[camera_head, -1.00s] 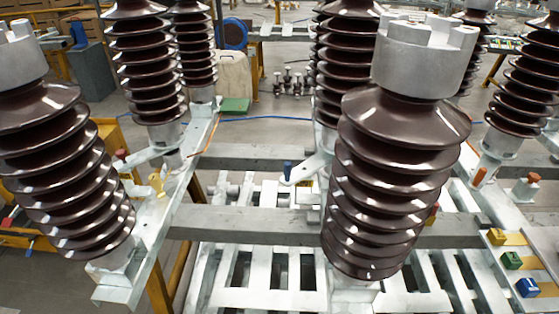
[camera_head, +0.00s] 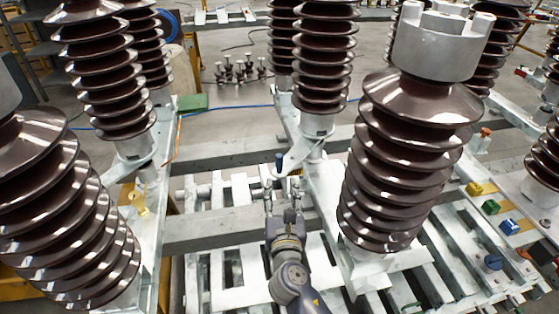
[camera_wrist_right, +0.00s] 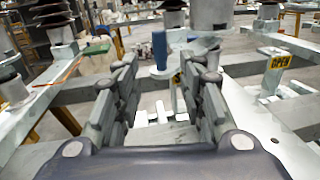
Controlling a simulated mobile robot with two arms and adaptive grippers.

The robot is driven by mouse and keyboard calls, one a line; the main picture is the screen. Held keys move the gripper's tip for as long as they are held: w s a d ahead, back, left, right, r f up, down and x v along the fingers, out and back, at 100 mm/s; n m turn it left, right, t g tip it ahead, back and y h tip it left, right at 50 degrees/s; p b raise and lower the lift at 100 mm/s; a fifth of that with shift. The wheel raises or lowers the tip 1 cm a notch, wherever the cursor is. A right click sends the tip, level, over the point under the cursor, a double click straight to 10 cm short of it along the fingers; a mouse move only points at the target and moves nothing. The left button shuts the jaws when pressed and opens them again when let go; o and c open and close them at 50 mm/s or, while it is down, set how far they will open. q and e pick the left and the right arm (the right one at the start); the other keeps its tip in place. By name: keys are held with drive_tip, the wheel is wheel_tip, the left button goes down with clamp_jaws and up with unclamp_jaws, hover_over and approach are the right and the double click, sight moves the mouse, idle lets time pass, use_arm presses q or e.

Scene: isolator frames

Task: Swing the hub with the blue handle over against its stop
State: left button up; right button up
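The blue handle (camera_head: 279,163) stands upright on the end of a pale lever of the hub (camera_head: 300,152), at the foot of the middle brown insulator. In the right wrist view the blue handle (camera_wrist_right: 159,49) shows straight ahead, beyond the fingertips. My right gripper (camera_head: 281,197) is just in front of and below the handle, apart from it. In the right wrist view its two fingers (camera_wrist_right: 163,78) are spread wide with nothing between them. The stop cannot be made out clearly. My left gripper is not in view.
Large ribbed insulators (camera_head: 415,150) stand close on both sides of my right arm. A yellow handle (camera_head: 138,200) is on the left beam. Blue (camera_head: 509,226), green (camera_head: 490,207) and yellow blocks are at right. A yellow "OPEN" sign (camera_wrist_right: 279,62) shows in the wrist view.

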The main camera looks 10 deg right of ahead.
sight(280, 164)
drive_tip(key=w, duration=0.3)
drive_tip(key=w+d, duration=0.1)
drive_tip(key=w, duration=0.6)
drive_tip(key=shift+w+d+r, duration=0.35)
clamp_jaws()
